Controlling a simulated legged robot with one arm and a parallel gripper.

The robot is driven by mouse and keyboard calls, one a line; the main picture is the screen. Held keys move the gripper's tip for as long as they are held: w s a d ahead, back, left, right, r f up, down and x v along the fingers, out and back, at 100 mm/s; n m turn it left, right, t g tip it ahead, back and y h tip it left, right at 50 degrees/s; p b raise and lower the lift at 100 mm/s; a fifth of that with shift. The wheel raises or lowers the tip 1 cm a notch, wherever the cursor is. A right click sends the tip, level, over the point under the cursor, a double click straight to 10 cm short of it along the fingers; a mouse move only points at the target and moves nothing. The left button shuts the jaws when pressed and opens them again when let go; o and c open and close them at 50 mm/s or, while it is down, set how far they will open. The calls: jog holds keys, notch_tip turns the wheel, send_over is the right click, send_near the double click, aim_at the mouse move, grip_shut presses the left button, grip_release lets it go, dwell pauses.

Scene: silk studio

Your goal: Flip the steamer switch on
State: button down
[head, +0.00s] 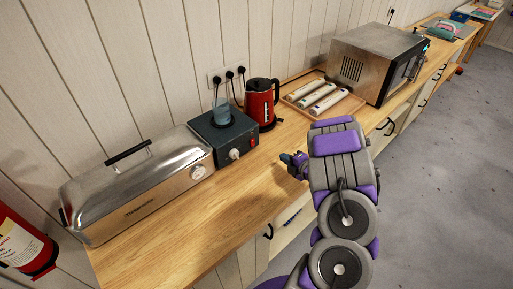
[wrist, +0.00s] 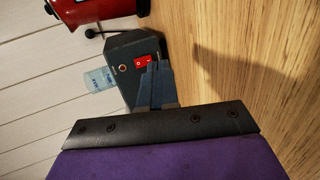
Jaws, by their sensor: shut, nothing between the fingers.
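A long stainless steel box (head: 135,185) with a black lid handle and a white dial (head: 198,172) stands on the wooden counter at left in the head view. Beside it is a dark box (head: 228,137) with a white knob and a red switch (head: 253,142). I cannot read which is labelled the steamer. In the wrist view the red switch (wrist: 143,62) shows on the end of the dark box (wrist: 122,55). My gripper (head: 288,158) is shut and empty, to the right of the switch. In the wrist view my fingertips (wrist: 157,66) overlap the switch's edge; I cannot tell contact. The switch's position is unclear.
A clear bluish container (head: 222,114) stands on the dark box. A red kettle (head: 262,102) is just behind it. Farther right are a wooden tray (head: 343,112) with white rolls and a microwave (head: 375,62). The counter front (head: 235,190) is clear.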

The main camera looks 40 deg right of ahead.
aim_at(253, 145)
jog(key=shift+s+a+f+n+t+y, duration=0.15)
jog(key=shift+s+a+n+t+y, duration=0.1)
jog(key=shift+a+t, duration=0.2)
jog(key=shift+s+a+f+n+t+y, duration=0.15)
jog(key=shift+s+a+t+y, duration=0.15)
jog(key=shift+a, duration=0.25)
jog(key=shift+s+a+r+t+y, duration=0.15)
jog(key=shift+a+t+y, duration=0.1)
jog(key=shift+a+t, duration=0.25)
jog(key=shift+d, duration=0.15)
jog(key=shift+w+a, duration=0.2)
jog(key=shift+w, duration=0.3)
jog(key=w, duration=0.4)
jog(key=w+f, duration=0.1)
jog(key=w, duration=0.3)
jog(key=w+f, duration=0.1)
jog(key=w, duration=0.4)
jog(key=shift+a, duration=0.4)
jog(key=shift+r, duration=0.1)
